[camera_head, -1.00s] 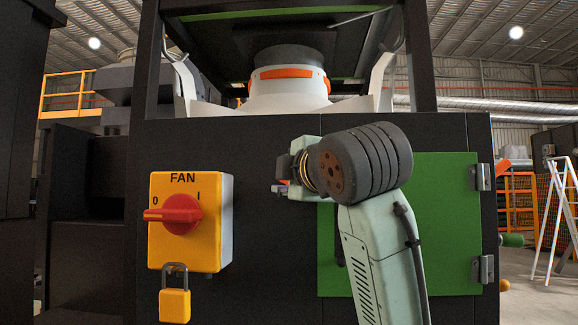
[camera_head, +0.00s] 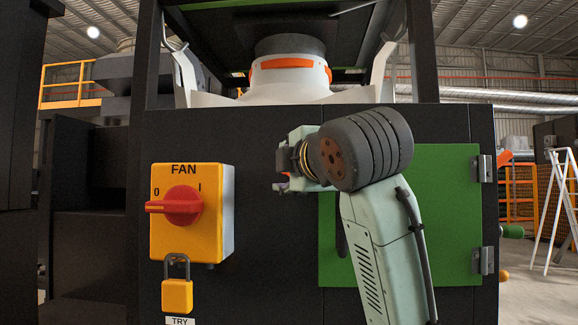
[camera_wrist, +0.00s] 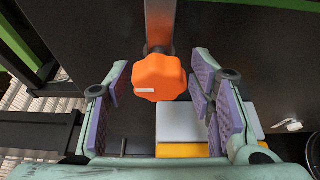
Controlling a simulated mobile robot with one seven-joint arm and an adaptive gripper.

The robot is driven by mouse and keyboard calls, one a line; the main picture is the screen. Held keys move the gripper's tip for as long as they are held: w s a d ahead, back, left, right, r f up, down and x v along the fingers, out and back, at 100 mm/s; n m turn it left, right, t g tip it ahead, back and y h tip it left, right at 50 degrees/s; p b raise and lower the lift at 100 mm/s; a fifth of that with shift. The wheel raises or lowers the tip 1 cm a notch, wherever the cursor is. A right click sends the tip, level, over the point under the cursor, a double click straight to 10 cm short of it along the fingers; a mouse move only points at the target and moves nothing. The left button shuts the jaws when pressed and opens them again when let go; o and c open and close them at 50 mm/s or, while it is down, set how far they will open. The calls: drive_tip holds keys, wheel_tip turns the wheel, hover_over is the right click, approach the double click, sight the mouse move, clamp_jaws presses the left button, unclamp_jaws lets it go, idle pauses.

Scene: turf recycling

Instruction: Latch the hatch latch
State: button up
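The green hatch (camera_head: 440,220) is flush against the dark machine front, hinged on its right side. An orange knob (camera_wrist: 160,78) on a grey bar (camera_wrist: 160,25), apparently the latch, shows in the wrist view. My gripper (camera_wrist: 160,85) is open, with purple-padded fingers on either side of the knob. In the head view my gripper (camera_head: 288,165) is mostly hidden by my wrist, at the hatch's upper left, and the latch is largely hidden there.
A yellow fan switch box (camera_head: 220,235) with a red handle (camera_head: 175,206) is left of my gripper. A padlock (camera_head: 177,296) hangs below it. The box's grey side (camera_wrist: 192,122) is close to the right finger in the wrist view. Hinges (camera_head: 484,168) stick out at the right.

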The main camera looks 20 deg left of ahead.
idle(0.3)
drive_tip(key=v, duration=1.2)
